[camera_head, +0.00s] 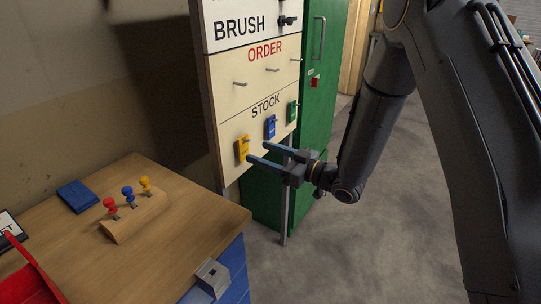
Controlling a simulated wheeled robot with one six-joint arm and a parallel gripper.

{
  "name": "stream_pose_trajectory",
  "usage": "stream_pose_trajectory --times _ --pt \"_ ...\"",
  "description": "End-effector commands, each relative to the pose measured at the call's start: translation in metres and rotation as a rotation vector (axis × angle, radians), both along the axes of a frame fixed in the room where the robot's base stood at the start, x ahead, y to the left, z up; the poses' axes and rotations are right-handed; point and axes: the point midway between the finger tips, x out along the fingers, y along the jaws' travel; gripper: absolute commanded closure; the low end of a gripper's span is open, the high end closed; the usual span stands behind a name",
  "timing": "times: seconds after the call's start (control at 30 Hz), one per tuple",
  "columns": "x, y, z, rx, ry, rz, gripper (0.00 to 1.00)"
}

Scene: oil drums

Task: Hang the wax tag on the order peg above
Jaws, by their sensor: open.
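A board carries an upper row labelled ORDER and a lower row labelled STOCK. The ORDER row has three bare pegs, left (239,84), middle (272,70) and right (295,59). In the STOCK row hang a yellow tag (242,148), a blue tag (270,127) and a green tag (292,111). Lettering on the tags is too small to read, so I cannot tell which is wax. My gripper (257,151) is open and empty, its fingers pointing left, just right of the yellow tag and below the blue one.
A green cabinet (325,60) stands behind the board. At lower left a wooden bench top (170,225) holds a block (133,217) with red, blue and yellow-handled pieces, and a blue pad (77,195). Grey floor (380,240) is clear at lower right.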

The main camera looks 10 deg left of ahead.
Motion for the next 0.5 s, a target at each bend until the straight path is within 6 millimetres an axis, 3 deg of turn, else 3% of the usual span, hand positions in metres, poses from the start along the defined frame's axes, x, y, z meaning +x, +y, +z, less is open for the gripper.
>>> stream_pose_trajectory --times 0.23,0.5 --pt "0.013 0.035 0.001 -0.001 0.000 0.001 0.43" --pt "0.022 0.053 0.000 -0.002 0.001 -0.001 0.43"
